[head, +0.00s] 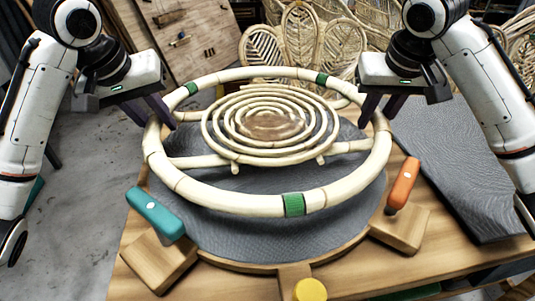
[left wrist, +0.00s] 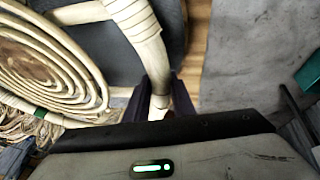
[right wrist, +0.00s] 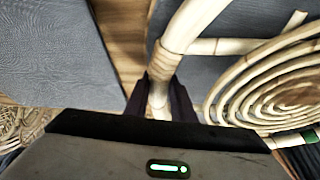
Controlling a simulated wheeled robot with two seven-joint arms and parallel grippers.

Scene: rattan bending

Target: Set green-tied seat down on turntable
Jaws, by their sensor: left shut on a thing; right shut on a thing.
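The green-tied seat (head: 240,204) is a pale rattan ring with green wrappings, crossbars and a flat coil in its middle. It lies roughly level over the round grey turntable (head: 270,243) on the wooden bench; I cannot tell how large the gap below it is. My left gripper (head: 160,115) is shut on the ring's left side, and the gripped rattan shows in the left wrist view (left wrist: 147,45). My right gripper (head: 376,110) is shut on the ring's right side, also visible in the right wrist view (right wrist: 173,45). The seat hides much of the turntable.
A teal-handled clamp (head: 155,213) stands at the turntable's front left and an orange-handled one (head: 403,184) at its front right. A yellow knob (head: 310,290) is at the front. A grey mat (head: 455,165) covers the bench's right side. Woven rattan chair backs (head: 305,45) stand behind.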

